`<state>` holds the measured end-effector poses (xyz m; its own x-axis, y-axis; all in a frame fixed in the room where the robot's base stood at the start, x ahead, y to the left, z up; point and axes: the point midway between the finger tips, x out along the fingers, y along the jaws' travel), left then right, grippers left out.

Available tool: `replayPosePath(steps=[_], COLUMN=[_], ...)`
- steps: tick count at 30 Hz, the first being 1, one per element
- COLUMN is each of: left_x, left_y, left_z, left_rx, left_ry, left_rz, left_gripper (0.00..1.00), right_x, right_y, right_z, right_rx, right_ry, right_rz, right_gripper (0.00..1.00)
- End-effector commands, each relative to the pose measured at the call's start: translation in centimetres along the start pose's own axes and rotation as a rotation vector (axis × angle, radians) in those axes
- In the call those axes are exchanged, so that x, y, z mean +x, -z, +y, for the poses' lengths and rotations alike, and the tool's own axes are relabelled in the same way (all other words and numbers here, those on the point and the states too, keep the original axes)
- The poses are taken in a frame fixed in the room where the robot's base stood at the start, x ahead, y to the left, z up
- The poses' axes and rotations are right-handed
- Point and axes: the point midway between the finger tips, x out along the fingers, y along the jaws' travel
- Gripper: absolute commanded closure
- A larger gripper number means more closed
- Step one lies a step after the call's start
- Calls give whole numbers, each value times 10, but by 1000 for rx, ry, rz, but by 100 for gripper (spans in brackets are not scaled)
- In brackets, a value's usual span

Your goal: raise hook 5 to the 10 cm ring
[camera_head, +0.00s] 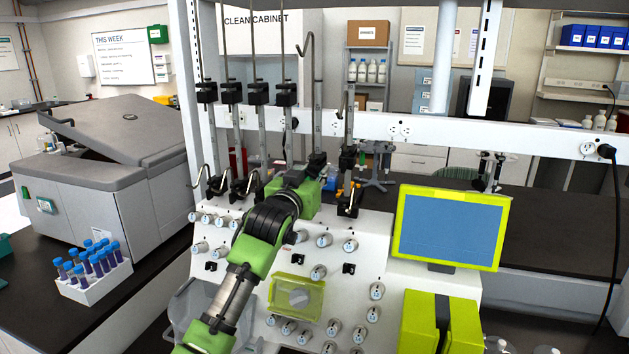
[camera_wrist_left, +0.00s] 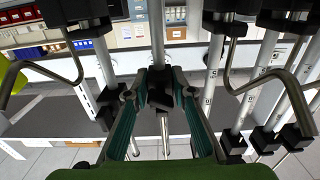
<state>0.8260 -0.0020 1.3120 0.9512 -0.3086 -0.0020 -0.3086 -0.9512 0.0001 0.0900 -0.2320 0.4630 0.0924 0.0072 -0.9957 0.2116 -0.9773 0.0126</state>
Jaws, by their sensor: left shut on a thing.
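Several upright metal poles carry black sliding clamps and bent hooks. My left gripper (camera_head: 318,168) reaches the fifth pole from the left (camera_head: 317,115) in the head view. It is shut on a black slider (camera_wrist_left: 160,88), which sits between its fingers in the left wrist view, where the left gripper (camera_wrist_left: 162,108) is seen close up. A bent hook (camera_head: 304,43) stands high beside this pole; the arm hides where its rod ends. The pole to the right has a lower hook (camera_head: 341,108). Ring marks and hook numbers are too small to read. My right gripper is not in view.
Neighbouring black clamps (camera_head: 286,92) and low clamps (camera_head: 348,205) stand close on both sides. Below is a white panel with knobs (camera_head: 323,240) and a yellow-green box (camera_head: 296,297). A screen (camera_head: 450,226) stands right; a rack of blue-capped tubes (camera_head: 90,290) stands left.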

Motion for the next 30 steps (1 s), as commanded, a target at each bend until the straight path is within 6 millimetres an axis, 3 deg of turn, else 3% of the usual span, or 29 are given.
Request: replayPosePath(steps=[1, 9, 10, 12, 23, 30], left_x=[0, 0, 0, 0, -1, -19], left_y=[7, 6, 6, 6, 4, 3], left_z=[0, 0, 0, 0, 0, -1], left_rx=[0, 0, 0, 0, 0, 0], left_ry=[0, -1, -1, -1, 0, 0], left_rz=[4, 5, 5, 5, 3, 2], left_gripper=[100, 100, 74, 60, 60, 60], right_x=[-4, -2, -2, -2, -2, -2], right_y=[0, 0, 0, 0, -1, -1], right_z=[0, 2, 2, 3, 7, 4], right_rx=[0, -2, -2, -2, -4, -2], right_ry=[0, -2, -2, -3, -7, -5], right_rz=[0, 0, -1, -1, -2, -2], right_gripper=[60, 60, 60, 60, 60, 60])
